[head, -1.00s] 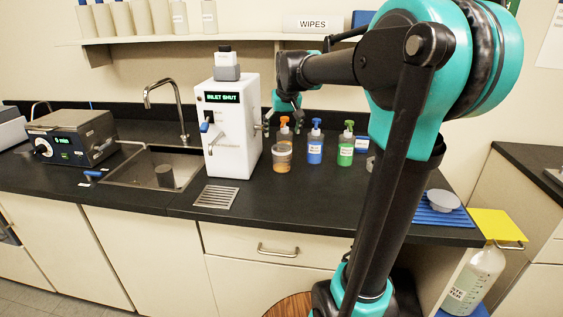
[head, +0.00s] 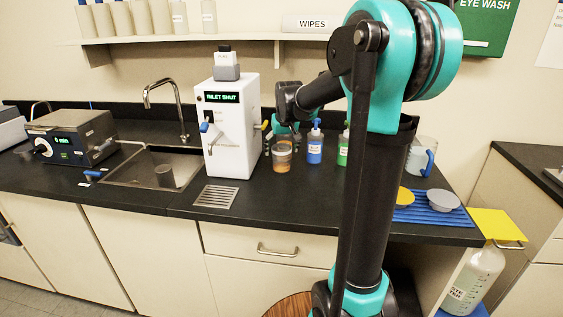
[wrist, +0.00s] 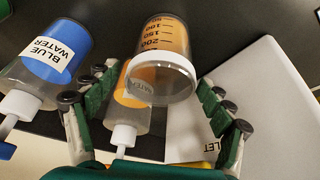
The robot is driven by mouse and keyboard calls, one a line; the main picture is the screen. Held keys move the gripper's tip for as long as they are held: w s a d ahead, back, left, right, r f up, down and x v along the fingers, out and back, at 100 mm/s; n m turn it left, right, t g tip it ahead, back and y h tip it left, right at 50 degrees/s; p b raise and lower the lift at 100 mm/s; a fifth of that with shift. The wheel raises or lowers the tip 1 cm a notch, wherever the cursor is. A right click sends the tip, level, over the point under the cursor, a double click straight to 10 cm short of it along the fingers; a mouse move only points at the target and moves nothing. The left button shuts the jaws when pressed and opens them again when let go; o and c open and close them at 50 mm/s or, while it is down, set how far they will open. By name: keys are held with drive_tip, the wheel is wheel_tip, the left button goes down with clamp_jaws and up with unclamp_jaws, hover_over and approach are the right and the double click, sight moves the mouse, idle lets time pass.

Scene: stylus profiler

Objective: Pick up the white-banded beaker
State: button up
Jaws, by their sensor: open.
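The white-banded beaker (head: 282,157) stands on the dark counter just right of the white instrument, in the head view. In the wrist view the clear beaker (wrist: 162,58) shows graduation marks, an orange-brown tint and a white band near one end. My gripper (wrist: 158,80) is open, with a dark green-padded finger on either side of the beaker's banded end. No finger visibly touches it.
A blue-labelled bottle (head: 315,147) stands close to the right of the beaker, and a green one (head: 343,150) is partly behind my arm. An orange bottle (wrist: 131,115) shows beside the beaker. The white instrument (head: 229,130) is close on the left. Counter in front is clear.

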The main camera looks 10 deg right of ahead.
drive_tip(key=shift+c, duration=0.3)
drive_tip(key=c, duration=1.8)
drive_tip(key=shift+r, duration=0.45)
drive_tip(key=s+d+r, duration=0.1)
drive_tip(key=s+r, duration=0.1)
drive_tip(key=s, duration=1.6)
drive_tip(key=shift+d+r, duration=0.2)
drive_tip(key=shift+r, duration=0.1)
